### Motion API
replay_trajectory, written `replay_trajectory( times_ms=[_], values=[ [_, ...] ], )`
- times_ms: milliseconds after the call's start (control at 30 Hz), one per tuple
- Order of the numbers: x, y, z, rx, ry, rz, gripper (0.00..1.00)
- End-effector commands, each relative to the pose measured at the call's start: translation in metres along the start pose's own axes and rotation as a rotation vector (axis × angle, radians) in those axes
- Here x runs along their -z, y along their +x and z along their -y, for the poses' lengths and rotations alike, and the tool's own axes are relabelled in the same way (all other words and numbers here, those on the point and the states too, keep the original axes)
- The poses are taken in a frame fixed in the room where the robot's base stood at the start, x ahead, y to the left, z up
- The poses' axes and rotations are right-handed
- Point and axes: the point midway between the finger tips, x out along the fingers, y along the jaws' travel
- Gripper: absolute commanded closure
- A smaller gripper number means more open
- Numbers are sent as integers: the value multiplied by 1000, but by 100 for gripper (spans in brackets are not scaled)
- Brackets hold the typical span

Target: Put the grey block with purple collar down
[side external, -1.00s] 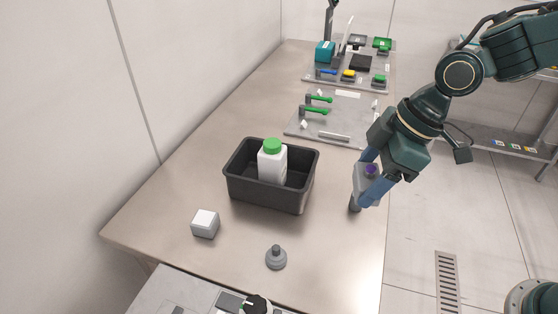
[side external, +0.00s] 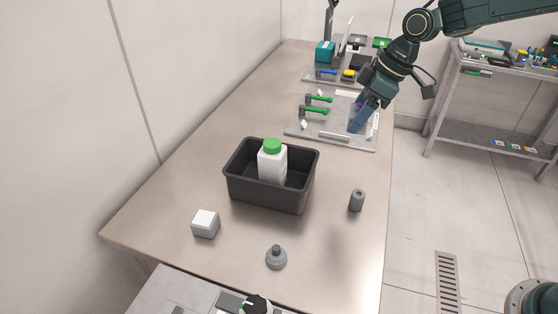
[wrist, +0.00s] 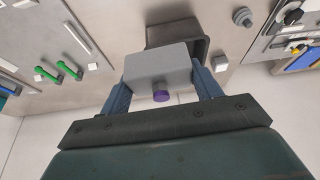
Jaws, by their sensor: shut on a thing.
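The grey block with purple collar (wrist: 157,64) is between the two blue fingers of my gripper (wrist: 160,80) in the wrist view. My gripper is shut on it, with the purple collar facing the wrist camera. In the side view my gripper (side external: 363,114) is over the right part of the grey board at the table's far half. There the block is mostly hidden behind the fingers and only a bit of purple shows. I cannot tell from these views how high it is above the board.
The grey board (side external: 310,132) carries green-handled clamps (side external: 314,111) and a bar. A black bin (side external: 240,185) holds a white bottle with green cap (side external: 271,163). A grey cylinder (side external: 357,201), a white-topped cube (side external: 205,224) and a grey knob-shaped piece (side external: 276,258) stand on bare table.

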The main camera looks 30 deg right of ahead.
Motion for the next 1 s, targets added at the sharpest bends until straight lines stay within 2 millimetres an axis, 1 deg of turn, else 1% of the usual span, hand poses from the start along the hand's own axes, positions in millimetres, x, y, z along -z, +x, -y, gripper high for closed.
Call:
replay_trajectory(
  times_ms=[33, 100, 200, 300, 400, 533, 667, 767, 867, 1000],
  values=[
    [-4, 0, -19, -7, 15, 1, 61],
    [-8, -1, -40, -13, 27, 0, 61],
    [-14, -3, -64, -22, 42, 1, 61],
    [-20, -4, -81, -27, 50, 3, 61],
    [-23, -5, -91, -31, 55, 3, 61],
    [-26, -6, -96, -33, 58, 3, 61],
    [-26, -5, -96, -32, 58, 4, 61],
    [-27, -1, -96, -31, 59, 4, 61],
    [-31, 8, -96, -30, 60, 4, 61],
    [-39, 27, -95, -29, 60, 6, 61]
  ],
)
